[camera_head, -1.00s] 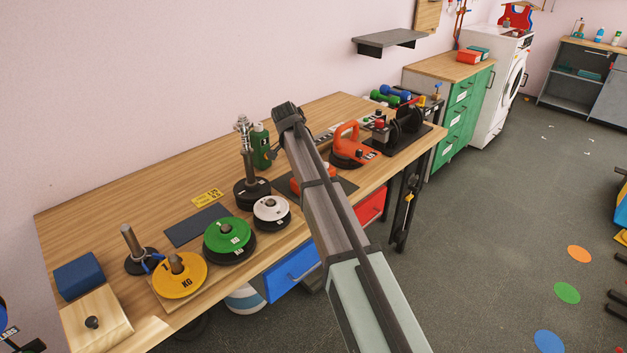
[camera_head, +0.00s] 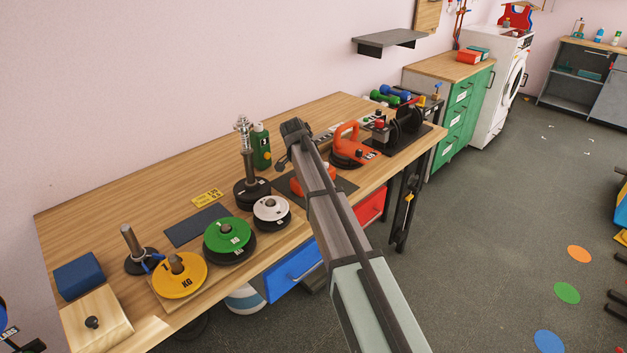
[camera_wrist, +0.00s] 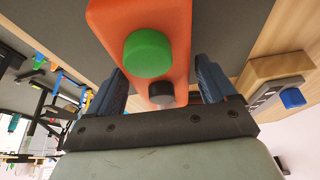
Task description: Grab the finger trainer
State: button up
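An orange block with a green button and a smaller black button (camera_wrist: 180,22) fills the upper middle of the wrist view. A low orange item on a dark mat, partly hidden behind my arm in the head view (camera_head: 300,183), looks like the same block. I cannot tell for sure which item is the finger trainer. My gripper (camera_wrist: 158,72) is open, with its two dark fingers spread to either side of the block's lower end. Nothing is visibly clamped. In the head view my gripper (camera_head: 294,131) is seen from behind, and its fingers are hidden.
A grey device with a blue button (camera_wrist: 265,97) is at the wrist view's right. A green bottle (camera_head: 261,146) and a metal-topped post (camera_head: 249,165) stand left of my gripper. An orange kettlebell (camera_head: 347,150) is to its right. Weight plates (camera_head: 228,235) lie front left.

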jog(key=c, duration=1.1)
jog(key=shift+o, duration=0.2)
jog(key=shift+r, duration=0.1)
